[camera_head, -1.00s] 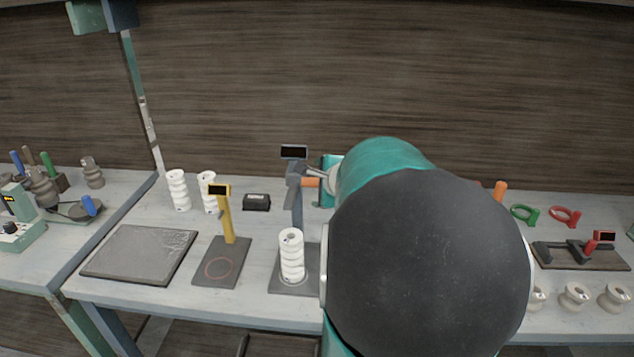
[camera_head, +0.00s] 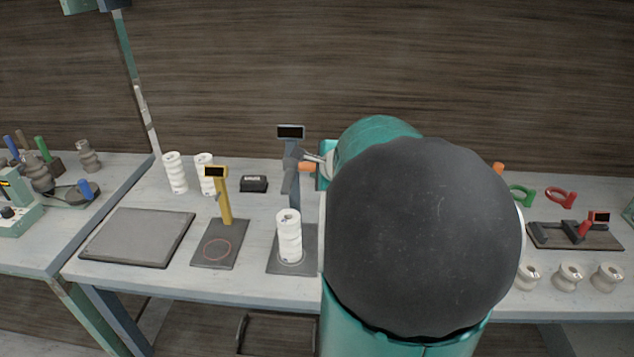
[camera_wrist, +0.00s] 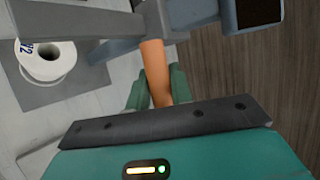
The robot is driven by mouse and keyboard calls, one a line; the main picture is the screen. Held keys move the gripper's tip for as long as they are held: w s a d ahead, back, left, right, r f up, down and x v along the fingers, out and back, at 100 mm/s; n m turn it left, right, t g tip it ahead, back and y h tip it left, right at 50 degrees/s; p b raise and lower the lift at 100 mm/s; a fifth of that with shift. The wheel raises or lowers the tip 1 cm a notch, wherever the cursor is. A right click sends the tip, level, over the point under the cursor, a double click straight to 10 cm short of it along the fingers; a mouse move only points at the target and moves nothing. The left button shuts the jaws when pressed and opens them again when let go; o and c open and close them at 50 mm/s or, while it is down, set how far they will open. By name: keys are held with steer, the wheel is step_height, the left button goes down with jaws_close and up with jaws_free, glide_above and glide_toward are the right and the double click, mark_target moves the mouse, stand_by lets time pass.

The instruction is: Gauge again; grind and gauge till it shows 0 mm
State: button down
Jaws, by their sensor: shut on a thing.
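The blue-grey gauge (camera_head: 291,180) stands mid-bench with a dark display (camera_head: 290,132) on top; I cannot read any figure on it. A white ribbed stack (camera_head: 289,240) stands upright on the gauge's base plate. In the wrist view its top (camera_wrist: 47,65) shows a hole and a blue mark. My gripper (camera_wrist: 157,90) is shut on the gauge's orange handle (camera_wrist: 153,60). In the head view my arm hides most of the gripper; the handle (camera_head: 306,167) partly shows. A grey textured slab (camera_head: 137,238) lies at the left of the bench.
A yellow-posted gauge (camera_head: 223,200) with a red ring on its base stands left of the blue-grey one. Behind are two white ribbed stacks (camera_head: 175,172) and a black box (camera_head: 254,183). Several pale spools (camera_head: 568,277) and a red-handled device (camera_head: 577,233) are at right.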

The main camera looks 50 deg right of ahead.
mark_target(293, 200)
step_height(293, 200, down, 7)
stand_by(1.1)
steer(key=shift+f, duration=0.7)
stand_by(4.0)
steer(key=shift+r, duration=0.15)
